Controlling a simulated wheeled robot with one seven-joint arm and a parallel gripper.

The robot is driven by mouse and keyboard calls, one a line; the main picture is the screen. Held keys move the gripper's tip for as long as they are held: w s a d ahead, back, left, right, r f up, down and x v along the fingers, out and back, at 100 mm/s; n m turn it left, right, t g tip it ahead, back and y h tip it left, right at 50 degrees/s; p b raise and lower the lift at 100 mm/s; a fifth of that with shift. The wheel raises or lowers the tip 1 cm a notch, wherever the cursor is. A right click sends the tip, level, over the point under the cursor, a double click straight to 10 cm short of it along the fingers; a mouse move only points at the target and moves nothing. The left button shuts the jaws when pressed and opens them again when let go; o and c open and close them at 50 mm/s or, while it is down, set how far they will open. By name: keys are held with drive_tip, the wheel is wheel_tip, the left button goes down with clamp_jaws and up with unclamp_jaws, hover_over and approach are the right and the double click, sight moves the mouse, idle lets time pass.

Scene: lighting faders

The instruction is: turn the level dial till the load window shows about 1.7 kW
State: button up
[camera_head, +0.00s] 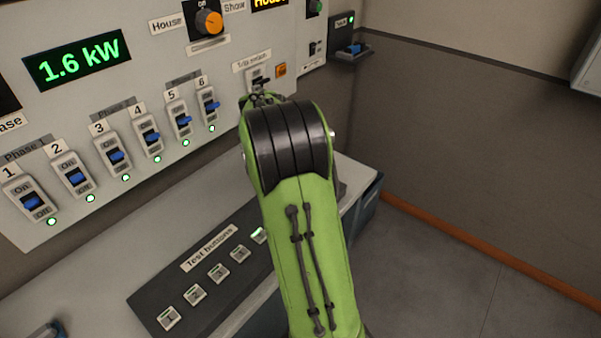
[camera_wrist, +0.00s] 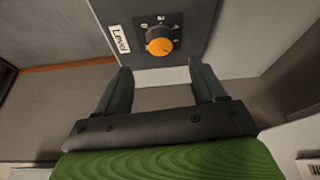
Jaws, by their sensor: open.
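The load window (camera_head: 78,62) reads 1.6 kW in green digits in the head view. The level dial (camera_wrist: 158,42) shows in the wrist view as a round knob with an orange face, on a dark plate with a scale, beside a label reading "Level". My gripper (camera_wrist: 160,70) is open in the wrist view. Its two fingers point toward the dial, with the knob between their lines and a little beyond the tips. Nothing is between the fingers. In the head view my arm hides the level dial and most of the gripper.
A row of blue-handled phase switches (camera_head: 117,155) runs along the panel, with green lights below. A House/Show selector (camera_head: 208,22) with an orange face is above them. A test-button strip (camera_head: 210,268) lies on the desk. Open floor (camera_head: 440,260) is at the right.

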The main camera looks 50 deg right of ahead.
drive_tip(key=p+v, duration=0.1)
drive_tip(key=v, duration=0.6)
drive_tip(key=s+a+r+n+t+y+p, duration=0.1)
drive_tip(key=s+a+r+n, duration=0.25)
drive_tip(key=a, duration=0.35)
drive_tip(key=s+a+r+n+t+y+p, duration=0.1)
drive_tip(key=s+a+r+n+t+p, duration=0.15)
drive_tip(key=a+r+n, duration=0.35)
drive_tip(key=s+a+f+n+t+y, duration=0.1)
drive_tip(key=s+a+n, duration=0.5)
drive_tip(key=s+a, duration=0.7)
drive_tip(key=shift+s+f+y+p, duration=0.25)
drive_tip(key=shift+f+y+p, duration=0.15)
drive_tip(key=shift+f+y, duration=0.25)
drive_tip(key=shift+a+r, duration=0.1)
drive_tip(key=shift+r, duration=0.05)
